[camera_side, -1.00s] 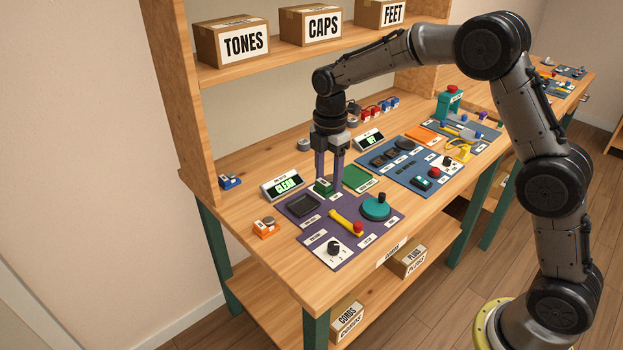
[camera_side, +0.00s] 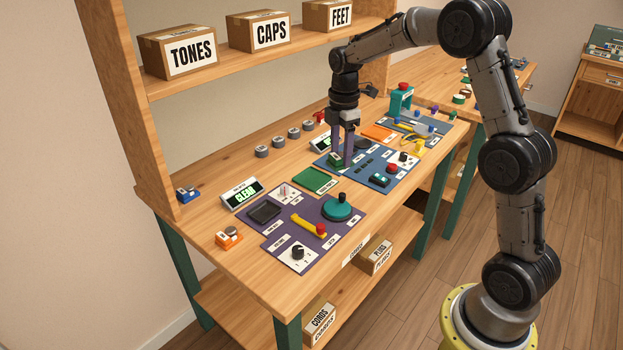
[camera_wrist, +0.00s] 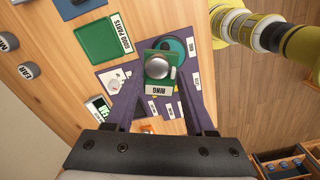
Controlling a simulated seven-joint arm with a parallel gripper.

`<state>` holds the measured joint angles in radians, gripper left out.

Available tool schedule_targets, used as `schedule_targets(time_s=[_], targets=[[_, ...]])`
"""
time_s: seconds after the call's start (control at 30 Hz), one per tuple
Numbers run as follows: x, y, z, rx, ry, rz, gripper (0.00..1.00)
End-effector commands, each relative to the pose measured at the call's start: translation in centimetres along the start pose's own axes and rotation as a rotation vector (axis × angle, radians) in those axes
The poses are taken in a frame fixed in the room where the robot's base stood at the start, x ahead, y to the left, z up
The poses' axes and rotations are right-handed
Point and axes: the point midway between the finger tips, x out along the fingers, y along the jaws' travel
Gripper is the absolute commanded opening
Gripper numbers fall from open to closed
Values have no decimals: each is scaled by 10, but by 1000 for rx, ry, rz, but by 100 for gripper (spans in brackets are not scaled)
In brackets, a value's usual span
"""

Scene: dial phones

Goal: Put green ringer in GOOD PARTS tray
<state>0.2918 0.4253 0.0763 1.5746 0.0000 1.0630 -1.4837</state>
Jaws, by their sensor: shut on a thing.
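My gripper (camera_side: 342,160) is shut on the green ringer (camera_side: 336,160), which appears above the edge of the blue mat in the side view. In the wrist view the ringer (camera_wrist: 148,84) sits between my fingers, with a silver dome on top and a RING label. The green GOOD PARTS tray (camera_side: 315,180) lies on the bench to the lower left of my gripper in the side view and looks empty. It also shows at the upper left of the wrist view (camera_wrist: 97,40). The exact height of the ringer is hard to tell.
The blue mat (camera_side: 405,170) carries more parts. Grey round pieces (camera_side: 277,143) line the back.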

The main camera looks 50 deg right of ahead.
Motion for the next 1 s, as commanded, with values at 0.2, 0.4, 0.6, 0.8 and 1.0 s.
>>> schedule_targets(time_s=[0.2,0.4,0.6,0.8,1.0], targets=[[14,27,5,15,0,-4,0],[31,66,2,14,0,-3,0],[54,100,-1,13,0,-5,0],[84,124,-3,13,0,-3,0],[94,134,-4,13,0,-1,0]])
